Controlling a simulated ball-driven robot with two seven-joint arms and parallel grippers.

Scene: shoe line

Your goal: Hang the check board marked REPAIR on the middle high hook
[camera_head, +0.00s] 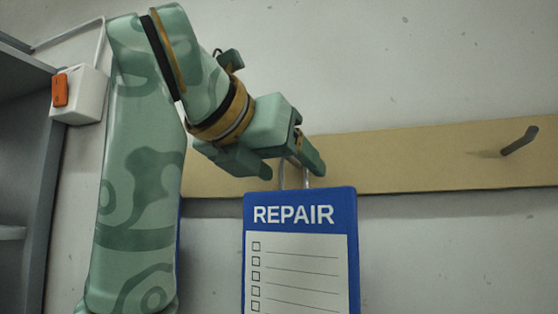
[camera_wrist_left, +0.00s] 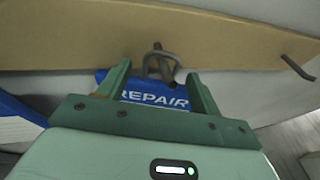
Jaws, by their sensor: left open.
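The blue check board marked REPAIR (camera_head: 299,214), with a white checklist sheet, hangs upright in front of the wall in the head view. Its top edge shows in the wrist view (camera_wrist_left: 150,92). Its grey wire loop (camera_wrist_left: 176,62) appears to be around the middle hook (camera_wrist_left: 157,46), which sticks out of the wooden rail. My left gripper (camera_head: 293,170) is open, with one finger on each side of the loop and apart from it. The gripper hides most of the hook in the head view. My right gripper is not in view.
The wooden rail (camera_head: 400,160) runs along the wall, with a free hook (camera_head: 518,142) at the right. Another blue-edged board (camera_wrist_left: 22,110) shows at the left in the wrist view. A white box with an orange switch (camera_head: 60,90) and grey shelving (camera_head: 25,150) stand left.

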